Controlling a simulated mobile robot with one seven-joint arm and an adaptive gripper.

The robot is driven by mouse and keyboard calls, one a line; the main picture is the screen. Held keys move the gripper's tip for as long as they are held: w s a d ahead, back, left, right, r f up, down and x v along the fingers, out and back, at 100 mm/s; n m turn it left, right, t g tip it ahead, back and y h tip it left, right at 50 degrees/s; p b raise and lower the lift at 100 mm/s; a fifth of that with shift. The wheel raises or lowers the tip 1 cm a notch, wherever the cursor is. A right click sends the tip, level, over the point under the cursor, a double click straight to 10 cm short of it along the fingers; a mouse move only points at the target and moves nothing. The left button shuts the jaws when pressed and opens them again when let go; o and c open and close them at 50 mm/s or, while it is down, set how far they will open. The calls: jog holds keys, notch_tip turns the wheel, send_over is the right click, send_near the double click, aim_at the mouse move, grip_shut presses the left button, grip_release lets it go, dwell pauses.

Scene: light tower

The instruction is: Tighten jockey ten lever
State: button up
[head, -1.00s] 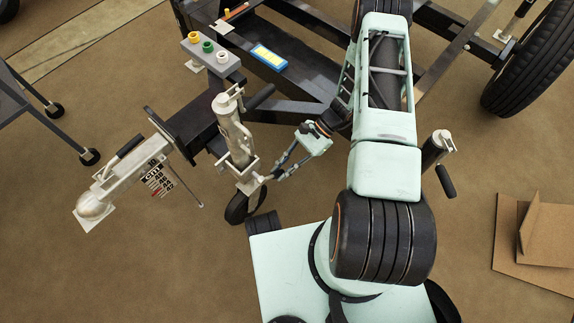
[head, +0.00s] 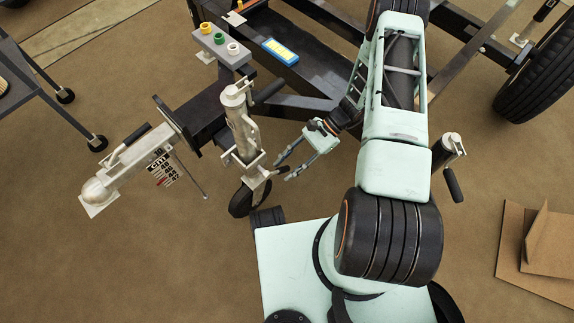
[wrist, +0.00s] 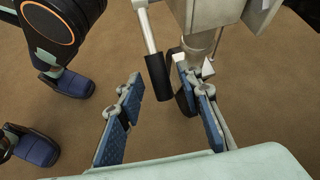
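The pale metal jockey stand (head: 242,128) stands upright by the trailer's drawbar, with its black wheel (head: 240,199) on the ground. A black crank grip (head: 267,92) sticks out at its top. My gripper (head: 283,170) is open and empty, just right of the stand's lower bracket. In the wrist view, a silver bar with a black grip (wrist: 158,77) hangs down between the open fingers (wrist: 162,88) in the picture; whether they touch it I cannot tell. The stand's metal body (wrist: 205,14) is behind and to the right of it.
The coupler (head: 98,190) is at left. A grey box with coloured buttons (head: 219,46) and a blue-yellow item (head: 281,52) sit on the frame. Another crank post (head: 447,150) stands at right, cardboard (head: 545,245) lies lower right. Bare floor lies between.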

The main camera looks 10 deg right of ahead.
jog(key=v, duration=1.2)
